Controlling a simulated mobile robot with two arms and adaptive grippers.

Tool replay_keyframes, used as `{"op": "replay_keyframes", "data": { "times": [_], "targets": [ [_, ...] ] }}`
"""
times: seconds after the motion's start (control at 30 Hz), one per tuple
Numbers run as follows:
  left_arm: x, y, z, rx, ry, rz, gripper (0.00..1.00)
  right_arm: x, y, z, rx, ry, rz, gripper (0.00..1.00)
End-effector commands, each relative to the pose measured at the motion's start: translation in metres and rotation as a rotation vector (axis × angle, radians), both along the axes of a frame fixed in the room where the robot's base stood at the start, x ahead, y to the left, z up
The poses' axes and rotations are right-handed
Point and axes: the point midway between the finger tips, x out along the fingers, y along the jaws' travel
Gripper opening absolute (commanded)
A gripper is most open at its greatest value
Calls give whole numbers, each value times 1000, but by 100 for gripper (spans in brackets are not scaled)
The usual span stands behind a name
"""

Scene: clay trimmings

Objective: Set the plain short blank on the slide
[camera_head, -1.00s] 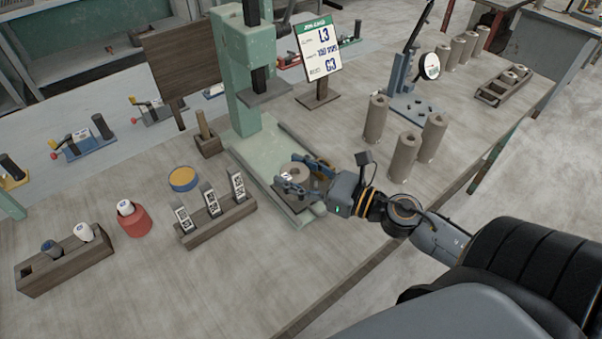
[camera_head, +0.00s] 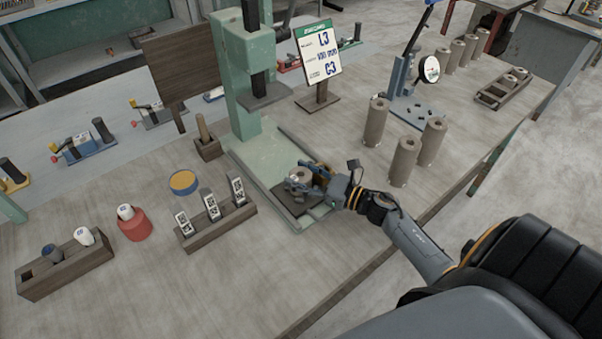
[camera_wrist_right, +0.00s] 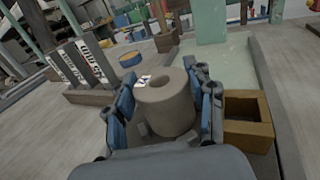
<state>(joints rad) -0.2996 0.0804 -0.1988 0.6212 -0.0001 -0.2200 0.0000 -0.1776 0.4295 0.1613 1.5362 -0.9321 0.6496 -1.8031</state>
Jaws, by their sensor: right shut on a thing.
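The short blank (camera_head: 299,175) is a grey-brown cylinder with a hole through its middle. It stands upright between the fingers of my right gripper (camera_head: 308,180), which is shut on its sides. The right wrist view also shows the blank (camera_wrist_right: 168,108), with a small white marked patch at its upper left edge. The blank is over the slide, a dark plate (camera_head: 286,204) at the front of the green press base (camera_head: 255,155). Whether its underside touches the plate is hidden. My left gripper is not in view.
A small wooden box (camera_wrist_right: 247,122) sits right of the gripper. A rack with marked blocks (camera_head: 218,227) stands left of the press. Tall cylinders (camera_head: 405,160) stand to the right, and a sign (camera_head: 319,55) stands behind. The press ram (camera_head: 262,88) hangs above and behind the blank.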

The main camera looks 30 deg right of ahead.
Motion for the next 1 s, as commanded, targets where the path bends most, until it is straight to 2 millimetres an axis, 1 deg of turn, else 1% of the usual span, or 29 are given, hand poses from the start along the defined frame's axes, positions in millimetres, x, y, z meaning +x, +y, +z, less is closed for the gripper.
{"op": "replay_keyframes", "data": {
  "times": [0.23, 0.37, 0.4, 0.47, 0.5, 0.77, 0.87, 0.9, 1.0],
  "targets": [
    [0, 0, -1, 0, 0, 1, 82, 0, 0, 0, 0, -2, 0, 13],
    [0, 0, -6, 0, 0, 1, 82, 0, 0, -4, 0, -1, 0, 13],
    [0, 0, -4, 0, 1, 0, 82, 0, 0, -3, -1, 0, 0, 63],
    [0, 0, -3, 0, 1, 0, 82, 0, 0, -3, -1, 0, 0, 75],
    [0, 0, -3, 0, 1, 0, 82, 0, 0, -3, -1, 0, 0, 77],
    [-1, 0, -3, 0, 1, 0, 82, 0, 0, -3, 0, 1, 0, 77],
    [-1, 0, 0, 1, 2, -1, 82, 0, 0, 0, 0, 1, 0, 77],
    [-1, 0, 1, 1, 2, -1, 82, -2, -1, 0, 0, 1, 0, 77],
    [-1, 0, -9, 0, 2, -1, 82, -15, -8, -5, -2, 2, -1, 77]
  ]
}}
